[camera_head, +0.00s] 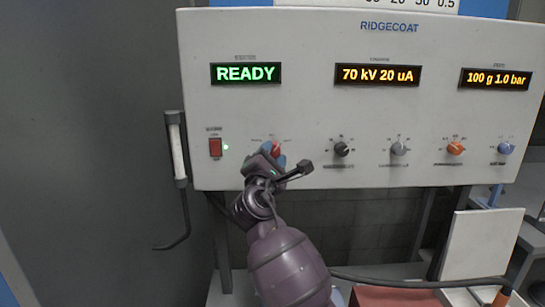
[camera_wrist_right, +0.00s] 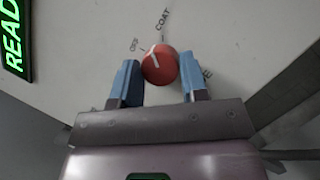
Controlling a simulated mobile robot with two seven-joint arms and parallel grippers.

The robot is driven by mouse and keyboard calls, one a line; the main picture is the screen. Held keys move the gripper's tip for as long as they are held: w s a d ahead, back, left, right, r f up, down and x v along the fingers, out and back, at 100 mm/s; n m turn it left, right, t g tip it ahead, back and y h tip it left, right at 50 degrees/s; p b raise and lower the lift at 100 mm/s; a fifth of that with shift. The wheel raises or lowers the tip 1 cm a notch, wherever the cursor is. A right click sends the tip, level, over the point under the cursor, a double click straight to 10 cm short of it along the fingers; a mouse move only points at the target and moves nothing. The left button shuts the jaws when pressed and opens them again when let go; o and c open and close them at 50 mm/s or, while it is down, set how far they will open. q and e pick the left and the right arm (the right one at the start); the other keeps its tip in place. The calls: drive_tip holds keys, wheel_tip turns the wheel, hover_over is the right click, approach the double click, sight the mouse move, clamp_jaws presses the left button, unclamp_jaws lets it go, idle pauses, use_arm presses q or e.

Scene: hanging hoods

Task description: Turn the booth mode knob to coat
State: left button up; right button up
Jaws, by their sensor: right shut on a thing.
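The booth mode knob is a red round knob (camera_head: 277,148) low on the left half of the white control panel (camera_head: 310,105). In the right wrist view the knob (camera_wrist_right: 160,65) sits between the two blue fingers of my right gripper (camera_wrist_right: 159,72), which is shut on it. A white mark shows on the knob's upper left part; I cannot tell exactly which label it points to. The label COAT (camera_wrist_right: 163,19) stands above the knob. Another label is at its upper left, and one at the right is partly hidden by a finger. My left gripper is not in view.
A white rod-like device (camera_head: 177,150) hangs at the panel's left side.

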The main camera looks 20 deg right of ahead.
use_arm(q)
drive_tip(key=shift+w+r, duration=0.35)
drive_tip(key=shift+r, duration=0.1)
use_arm(e)
drive_tip(key=shift+a+m+g+h, duration=0.15)
drive_tip(key=shift+m+g, duration=0.4)
drive_tip(key=shift+m, duration=0.75)
drive_tip(key=shift+d+m+g+h, duration=0.1)
drive_tip(key=shift+m+g+h, duration=0.3)
drive_tip(key=shift+m, duration=0.9)
drive_tip(key=shift+g+y, duration=0.25)
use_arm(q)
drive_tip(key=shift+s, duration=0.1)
use_arm(e)
drive_tip(key=o, duration=0.9)
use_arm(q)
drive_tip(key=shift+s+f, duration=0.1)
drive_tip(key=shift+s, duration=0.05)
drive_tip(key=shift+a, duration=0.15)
use_arm(e)
drive_tip(key=shift+s+a, duration=0.1)
